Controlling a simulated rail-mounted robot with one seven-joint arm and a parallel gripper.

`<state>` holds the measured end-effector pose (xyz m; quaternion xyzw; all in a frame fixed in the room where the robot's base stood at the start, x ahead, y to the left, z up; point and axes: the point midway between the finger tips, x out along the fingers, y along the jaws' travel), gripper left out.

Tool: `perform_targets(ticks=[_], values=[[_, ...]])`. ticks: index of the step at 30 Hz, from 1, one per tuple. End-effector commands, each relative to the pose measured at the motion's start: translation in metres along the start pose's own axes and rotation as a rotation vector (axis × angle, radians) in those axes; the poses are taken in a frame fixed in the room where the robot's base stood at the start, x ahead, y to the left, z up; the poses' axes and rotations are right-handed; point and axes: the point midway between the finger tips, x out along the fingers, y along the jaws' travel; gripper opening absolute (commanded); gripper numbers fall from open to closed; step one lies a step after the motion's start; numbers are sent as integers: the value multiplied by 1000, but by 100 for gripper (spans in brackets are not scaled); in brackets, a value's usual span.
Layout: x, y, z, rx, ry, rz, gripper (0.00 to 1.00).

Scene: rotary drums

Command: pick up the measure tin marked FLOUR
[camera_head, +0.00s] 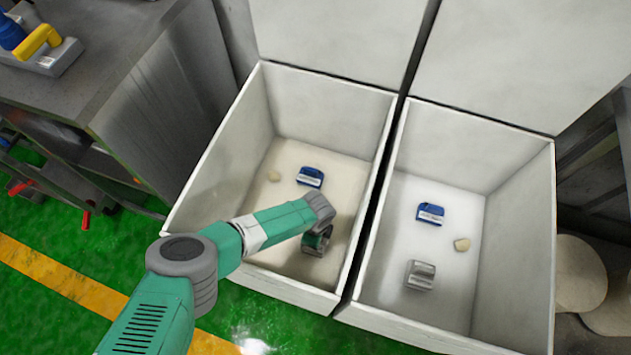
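Two small blue tins with white labels lie in two open bins. One blue tin (310,177) is in the left bin and the other blue tin (430,214) is in the right bin. The lettering is too small to read, so I cannot tell which is marked FLOUR. My gripper (316,243) is inside the left bin, below and right of that bin's tin in the picture and apart from it. My wrist partly hides the gripper, and its fingers are too small to tell if they are open or shut.
The left bin (226,165) and right bin (527,205) have high pale walls, with raised lids behind. A grey cabinet (150,120) stands left.

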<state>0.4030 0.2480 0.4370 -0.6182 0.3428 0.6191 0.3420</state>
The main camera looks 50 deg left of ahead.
Motion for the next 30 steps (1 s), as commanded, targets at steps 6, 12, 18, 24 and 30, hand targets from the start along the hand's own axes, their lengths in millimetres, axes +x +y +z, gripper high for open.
perform_targets(ticks=[6, 12, 18, 24, 30], values=[[-1, 0, 0, 0, 0, -1, 39], [-1, 0, 0, 0, 0, -1, 0], [-1, 0, 0, 0, 1, -1, 0], [-1, 0, 0, 0, 1, -1, 0], [-1, 0, 0, 0, 1, -1, 0]])
